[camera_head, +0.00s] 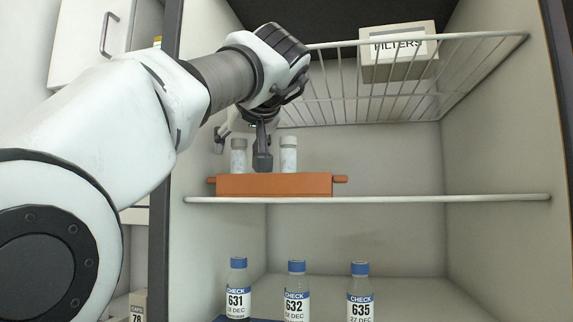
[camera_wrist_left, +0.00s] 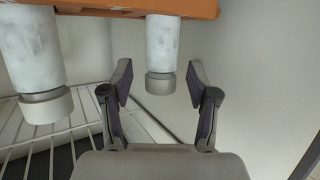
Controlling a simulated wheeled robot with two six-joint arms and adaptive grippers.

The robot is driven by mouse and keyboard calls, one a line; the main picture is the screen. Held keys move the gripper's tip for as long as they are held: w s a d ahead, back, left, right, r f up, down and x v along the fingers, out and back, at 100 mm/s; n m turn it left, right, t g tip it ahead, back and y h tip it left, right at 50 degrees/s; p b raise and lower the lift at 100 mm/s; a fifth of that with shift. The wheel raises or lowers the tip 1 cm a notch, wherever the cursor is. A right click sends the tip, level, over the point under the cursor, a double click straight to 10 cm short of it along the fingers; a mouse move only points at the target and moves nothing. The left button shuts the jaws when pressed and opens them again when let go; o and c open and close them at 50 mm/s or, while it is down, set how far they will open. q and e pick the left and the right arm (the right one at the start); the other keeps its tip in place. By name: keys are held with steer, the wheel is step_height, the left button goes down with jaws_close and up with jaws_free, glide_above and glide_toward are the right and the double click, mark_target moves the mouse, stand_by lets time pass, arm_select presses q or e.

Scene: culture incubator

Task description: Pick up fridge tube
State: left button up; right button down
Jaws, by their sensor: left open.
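Two frosted tubes with pale caps stand upright in an orange rack (camera_head: 275,185) on the middle shelf, the left tube (camera_head: 238,158) and the right tube (camera_head: 288,156). My left gripper (camera_head: 241,150) is open, with one finger on each side of the left tube in the head view. The left wrist view is upside down. There, one capped tube (camera_wrist_left: 160,60) lies between the open fingertips (camera_wrist_left: 159,80), with gaps on both sides. The other tube (camera_wrist_left: 36,60) is outside the fingers, at left. I cannot tell how deep the tube is between the fingers. My right gripper is not in view.
A white wire shelf (camera_head: 480,60) hangs above the rack, with a box labelled FILTERS (camera_head: 400,52) on it. Below the middle shelf (camera_head: 430,198) stand blue-capped bottles 631 (camera_head: 238,290), 632 (camera_head: 297,292) and 635 (camera_head: 360,293). The middle shelf is clear right of the rack.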

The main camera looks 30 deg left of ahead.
arm_select(q)
steer(key=shift+w+a+f, duration=0.2)
steer(key=shift+w+a, duration=0.05)
steer(key=shift+a, duration=0.05)
steer(key=shift+s+d+r, duration=0.1)
steer(key=shift+d, duration=0.05)
steer(key=shift+c, duration=1.1)
jaws_close()
